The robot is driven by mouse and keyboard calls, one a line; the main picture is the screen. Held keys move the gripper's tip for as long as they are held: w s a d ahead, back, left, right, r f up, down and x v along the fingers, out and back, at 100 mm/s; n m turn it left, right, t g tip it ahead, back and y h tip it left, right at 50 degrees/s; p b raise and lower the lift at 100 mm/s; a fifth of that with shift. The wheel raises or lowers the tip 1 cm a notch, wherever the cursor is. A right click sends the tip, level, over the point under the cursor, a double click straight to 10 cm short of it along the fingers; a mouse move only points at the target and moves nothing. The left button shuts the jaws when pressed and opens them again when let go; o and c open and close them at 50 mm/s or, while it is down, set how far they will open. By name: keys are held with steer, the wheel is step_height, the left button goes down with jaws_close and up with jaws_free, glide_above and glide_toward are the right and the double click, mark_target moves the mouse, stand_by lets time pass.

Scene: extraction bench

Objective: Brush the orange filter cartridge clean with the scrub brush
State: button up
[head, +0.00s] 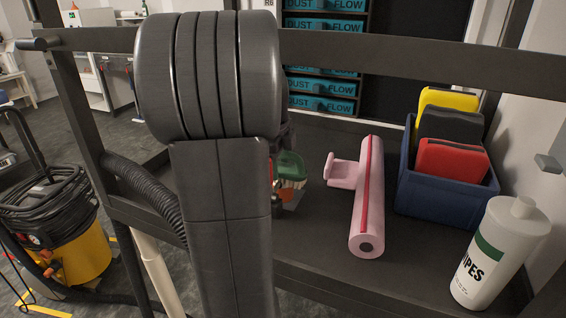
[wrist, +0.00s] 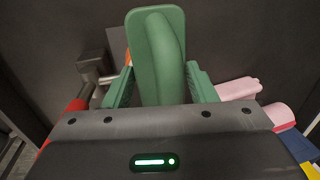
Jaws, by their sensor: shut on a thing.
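My gripper (wrist: 160,78) is shut on the green scrub brush (wrist: 157,40), whose broad green back stands up between the two fingers in the wrist view. In the head view the brush (head: 291,166) shows just right of my arm, with pale bristles under its green top. A small orange part, which looks like the filter cartridge (head: 298,197), shows just below the bristles. A sliver of orange also shows behind the brush in the wrist view (wrist: 128,58). Most of the cartridge is hidden, and I cannot tell whether the bristles touch it. My arm hides most of my gripper in the head view.
A pink cylinder with a red stripe (head: 367,200) lies right of the brush. Beyond it are a blue bin (head: 440,208) with yellow, black and red blocks, and a white wipes bottle (head: 497,255). A dark rail (head: 430,63) crosses above. Bare bench shows in front of the cylinder.

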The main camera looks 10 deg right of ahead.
mark_target(290, 158)
steer(key=shift+w+a, duration=0.5)
steer(key=shift+a, duration=0.3)
steer(key=shift+s+d+f, duration=0.1)
steer(key=shift+s+d, duration=0.65)
steer(key=shift+d, duration=0.3)
steer(key=shift+s+d, duration=0.7)
steer(key=shift+d, duration=0.35)
steer(key=shift+w+a+p, duration=0.35)
steer(key=shift+w+a, duration=0.45)
steer(key=shift+a, duration=0.25)
steer(key=shift+w+a, duration=0.5)
steer(key=shift+a, duration=0.4)
steer(key=shift+d, duration=0.1)
steer(key=shift+s+d, duration=0.5)
steer(key=shift+d, duration=0.4)
steer(key=shift+c, duration=0.6)
